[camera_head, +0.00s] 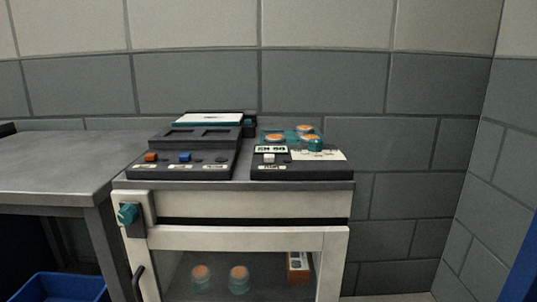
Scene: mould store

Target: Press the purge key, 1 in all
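Two dark control panels sit on top of a white cabinet (250,201). The left panel (190,170) has an orange-brown key (151,157), a blue key (184,157) and a dark key (221,159), each with a small label below. The right panel (310,173) has a white key (268,158) with a label below, and a small display (271,149) behind it. The labels are too small to read surely, so I cannot tell which key is the purge key. Neither of my grippers is in view.
Orange-and-teal round items (304,130) and a teal knob (315,144) are at the right panel. A teal switch (128,213) is on the cabinet's front left. A grey table (55,165) stands left, with a blue bin (60,286) below. Block walls close the back and right.

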